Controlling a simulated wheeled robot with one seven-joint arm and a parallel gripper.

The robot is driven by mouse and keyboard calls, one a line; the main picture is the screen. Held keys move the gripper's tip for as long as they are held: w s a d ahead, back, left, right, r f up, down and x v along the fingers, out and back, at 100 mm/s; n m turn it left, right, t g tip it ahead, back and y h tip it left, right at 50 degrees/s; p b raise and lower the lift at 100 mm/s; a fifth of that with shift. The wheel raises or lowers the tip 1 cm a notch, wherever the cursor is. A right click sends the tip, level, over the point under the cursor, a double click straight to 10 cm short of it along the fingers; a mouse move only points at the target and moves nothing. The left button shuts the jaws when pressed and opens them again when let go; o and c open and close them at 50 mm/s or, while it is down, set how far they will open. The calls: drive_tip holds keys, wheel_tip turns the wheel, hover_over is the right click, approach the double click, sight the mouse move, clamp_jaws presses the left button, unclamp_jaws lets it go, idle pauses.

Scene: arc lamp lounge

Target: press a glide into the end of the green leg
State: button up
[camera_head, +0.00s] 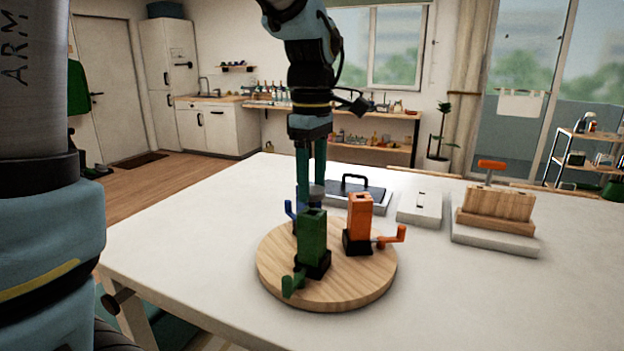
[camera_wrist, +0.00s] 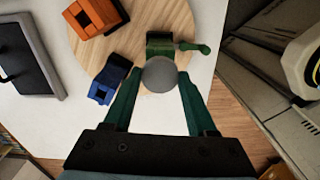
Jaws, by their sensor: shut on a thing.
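The green leg (camera_head: 312,238) stands upright in a black holder on a round wooden board (camera_head: 345,292), with a square opening in its top end. A green lever (camera_head: 292,286) sticks out at its foot. My gripper (camera_head: 311,186) points down and is shut on a grey round glide (camera_head: 317,193), just above and behind the leg's top in the head view. In the wrist view the glide (camera_wrist: 160,74) covers part of the green leg (camera_wrist: 158,42); whether they touch I cannot tell. The glide's underside is hidden.
An orange leg (camera_head: 360,216) stands right of the green one; a blue leg (camera_wrist: 107,80) is mostly hidden behind it in the head view. A black-topped tray with a handle (camera_head: 355,182), a pale block (camera_head: 421,206) and a wooden rack (camera_head: 497,207) stand further back. The table's front right is clear.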

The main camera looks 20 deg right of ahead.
sight(312, 188)
drive_tip(key=shift+f+b, duration=0.85)
drive_tip(key=shift+f, duration=0.7)
drive_tip(key=o, duration=1.4)
wheel_tip(312, 188, up, 11)
drive_tip(key=shift+f+b, duration=0.1)
drive_tip(key=shift+b, duration=0.5)
drive_tip(key=w+a+f+m, duration=0.4)
drive_tip(key=w+a+f, duration=0.1)
drive_tip(key=a+f, duration=0.8)
drive_tip(key=s+a+f+m, duration=0.2)
drive_tip(key=a+f, duration=0.3)
drive_tip(key=a, duration=0.1)
drive_tip(key=s+a+f+m+t, duration=0.1)
drive_tip(key=a+f+m, duration=0.2)
drive_tip(key=a+f, duration=0.2)
drive_tip(key=shift+s+a+f+t, duration=0.3)
drive_tip(key=shift+s+a, duration=0.1)
drive_tip(key=shift+a, duration=0.3)
